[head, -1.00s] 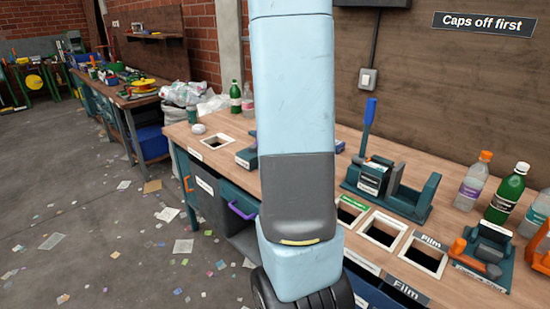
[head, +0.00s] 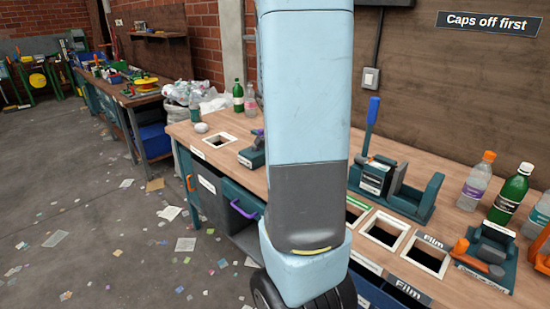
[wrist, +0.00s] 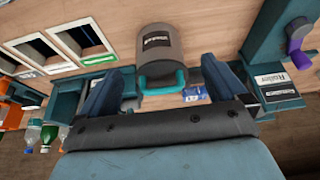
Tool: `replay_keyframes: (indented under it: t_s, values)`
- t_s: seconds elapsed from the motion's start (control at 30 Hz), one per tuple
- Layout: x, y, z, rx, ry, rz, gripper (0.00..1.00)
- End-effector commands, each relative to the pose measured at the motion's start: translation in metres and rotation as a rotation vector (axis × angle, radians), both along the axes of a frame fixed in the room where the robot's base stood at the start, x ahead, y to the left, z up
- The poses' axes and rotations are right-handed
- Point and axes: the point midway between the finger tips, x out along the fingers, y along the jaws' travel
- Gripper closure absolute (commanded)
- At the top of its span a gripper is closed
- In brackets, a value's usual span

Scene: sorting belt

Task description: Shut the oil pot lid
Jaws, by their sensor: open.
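In the wrist view, a grey-brown rounded container (wrist: 163,45) with a dark label stands on the bench, with a teal curved handle or rim (wrist: 161,81) on its near side. It may be the oil pot; its label is too small to read, and I cannot tell its lid's position. My gripper (wrist: 165,92) is open and empty, its two blue-grey fingers spread either side of the teal part. I cannot tell whether they touch it. In the head view my own arm hides the gripper and this container.
The wooden bench (head: 225,158) has square openings along its front edge. A teal fixture with a blue lever (head: 372,112) stands right of my arm. Bottles, including a green one (head: 511,193), stand at far right. A purple-handled device (wrist: 297,50) is right in the wrist view.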

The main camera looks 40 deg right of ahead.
Motion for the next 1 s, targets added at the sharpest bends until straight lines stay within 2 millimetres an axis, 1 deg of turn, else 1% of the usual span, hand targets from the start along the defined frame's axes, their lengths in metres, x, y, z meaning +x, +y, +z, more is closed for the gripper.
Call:
replay_keyframes:
  t_s: [1.0]
  values:
    - [-0.006, 0.057, 0.007, 0.000, -0.001, 0.001, 0.02]
